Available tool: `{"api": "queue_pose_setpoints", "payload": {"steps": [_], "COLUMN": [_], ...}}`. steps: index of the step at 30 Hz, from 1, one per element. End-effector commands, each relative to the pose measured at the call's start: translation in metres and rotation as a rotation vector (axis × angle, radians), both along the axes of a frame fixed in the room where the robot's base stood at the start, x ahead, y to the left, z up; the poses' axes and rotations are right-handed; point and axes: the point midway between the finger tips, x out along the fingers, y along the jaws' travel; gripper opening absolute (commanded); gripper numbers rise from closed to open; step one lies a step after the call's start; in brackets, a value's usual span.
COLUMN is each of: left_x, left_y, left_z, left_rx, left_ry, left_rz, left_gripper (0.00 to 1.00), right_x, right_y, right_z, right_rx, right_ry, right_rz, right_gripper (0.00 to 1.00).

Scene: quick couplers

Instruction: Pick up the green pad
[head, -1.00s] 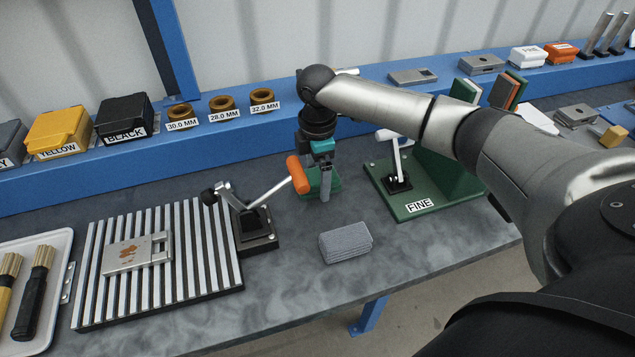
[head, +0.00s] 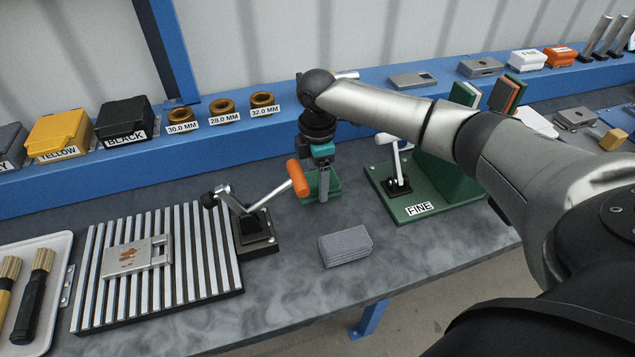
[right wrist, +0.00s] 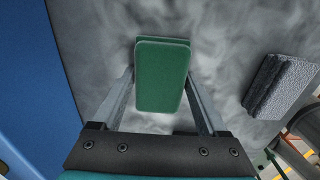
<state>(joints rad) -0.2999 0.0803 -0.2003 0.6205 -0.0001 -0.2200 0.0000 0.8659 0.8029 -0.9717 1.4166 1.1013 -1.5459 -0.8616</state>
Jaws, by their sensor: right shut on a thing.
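The green pad (right wrist: 162,75) is a flat, rounded rectangle that lies between the two fingers of my right gripper in the right wrist view. My right gripper (head: 323,194) is shut on the pad, with one finger along each long side. In the head view the green pad (head: 335,183) shows partly behind the fingers, low at the grey bench top. I cannot tell whether it still touches the bench. My left gripper is out of view.
A grey pad (head: 345,246) lies nearby toward the front edge. A clamp with an orange handle (head: 299,178) stands close on the left of my right gripper. A green fixture marked FINE (head: 440,190) stands to the right. The blue shelf (head: 230,135) runs behind.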

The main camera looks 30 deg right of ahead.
Motion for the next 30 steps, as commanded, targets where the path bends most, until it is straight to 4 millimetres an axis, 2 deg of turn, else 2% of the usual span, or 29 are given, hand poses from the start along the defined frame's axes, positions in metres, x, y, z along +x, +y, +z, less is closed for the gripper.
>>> {"api": "queue_pose_setpoints", "payload": {"steps": [7, 11, 14, 24, 30], "left_x": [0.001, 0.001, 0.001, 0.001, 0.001], "left_y": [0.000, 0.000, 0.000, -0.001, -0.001], "left_z": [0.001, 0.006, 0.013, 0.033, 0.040], "left_rx": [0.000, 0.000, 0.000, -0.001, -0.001], "left_ry": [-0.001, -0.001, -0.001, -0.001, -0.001], "left_rz": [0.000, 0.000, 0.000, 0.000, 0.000], "left_gripper": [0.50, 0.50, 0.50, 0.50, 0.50], "right_x": [0.000, 0.001, 0.001, 0.001, 0.001], "right_y": [0.000, 0.000, 0.000, 0.000, 0.001], "right_z": [0.005, 0.023, 0.046, 0.144, 0.182], "right_rx": [0.001, 0.001, 0.001, 0.002, 0.002], "right_ry": [-0.002, -0.003, -0.005, -0.006, -0.003], "right_rz": [0.000, 0.000, 0.000, -0.001, 0.000], "right_gripper": [0.23, 0.23, 0.23, 0.23, 0.23]}}
